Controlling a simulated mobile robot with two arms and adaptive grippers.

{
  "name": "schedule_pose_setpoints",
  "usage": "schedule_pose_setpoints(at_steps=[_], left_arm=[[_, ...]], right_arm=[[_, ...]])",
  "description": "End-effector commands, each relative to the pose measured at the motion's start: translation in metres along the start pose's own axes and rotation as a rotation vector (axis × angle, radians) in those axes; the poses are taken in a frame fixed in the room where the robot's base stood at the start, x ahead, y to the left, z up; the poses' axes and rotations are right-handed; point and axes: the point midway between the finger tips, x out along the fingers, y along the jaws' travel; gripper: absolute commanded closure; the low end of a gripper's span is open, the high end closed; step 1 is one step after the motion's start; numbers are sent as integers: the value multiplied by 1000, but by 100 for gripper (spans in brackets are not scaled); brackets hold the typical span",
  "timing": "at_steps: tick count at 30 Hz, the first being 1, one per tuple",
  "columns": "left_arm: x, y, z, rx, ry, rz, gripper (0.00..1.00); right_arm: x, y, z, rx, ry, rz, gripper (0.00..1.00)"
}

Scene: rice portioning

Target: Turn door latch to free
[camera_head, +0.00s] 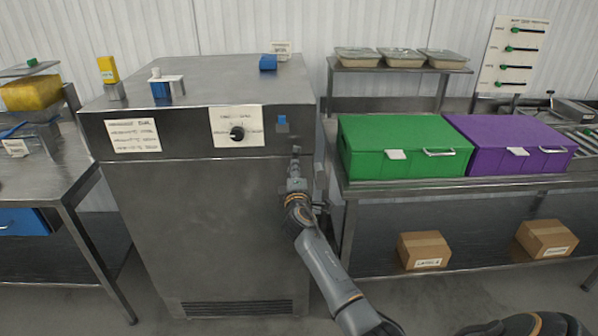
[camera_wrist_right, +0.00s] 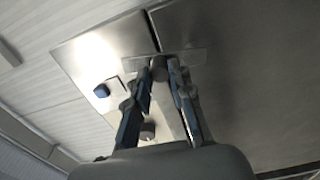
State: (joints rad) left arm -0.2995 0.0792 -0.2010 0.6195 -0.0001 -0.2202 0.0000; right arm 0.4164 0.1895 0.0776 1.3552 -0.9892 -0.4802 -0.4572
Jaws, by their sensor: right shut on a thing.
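The steel cabinet (camera_head: 215,225) stands at centre-left with its door facing me. The door latch is at the cabinet's right front edge, mostly hidden behind my gripper in the head view. In the right wrist view the latch (camera_wrist_right: 159,69) shows as a small rounded metal piece at a flat plate by the door seam. My right gripper (camera_head: 295,160) is at this edge, and its fingers (camera_wrist_right: 165,78) are closed around the latch in the wrist view. The latch's exact angle is hard to tell. My left gripper is not in view.
A dial (camera_head: 237,133) and a blue button (camera_head: 282,124) sit on the cabinet's upper panel. A green box (camera_head: 392,135) and a purple box (camera_head: 505,135) stand on the bench to the right. Cardboard boxes (camera_head: 423,249) lie on its lower shelf. A side table (camera_head: 45,175) stands left.

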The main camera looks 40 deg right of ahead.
Motion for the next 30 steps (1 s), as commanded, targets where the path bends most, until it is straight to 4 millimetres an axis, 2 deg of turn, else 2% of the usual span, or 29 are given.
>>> schedule_pose_setpoints(at_steps=[12, 29, 30], left_arm=[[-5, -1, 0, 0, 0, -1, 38], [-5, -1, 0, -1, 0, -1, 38], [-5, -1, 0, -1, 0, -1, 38]], right_arm=[[1, 2, -10, -205, -1, 2, 100], [1, 2, -11, -238, -2, 3, 100], [1, 2, -11, -238, -2, 3, 76]])
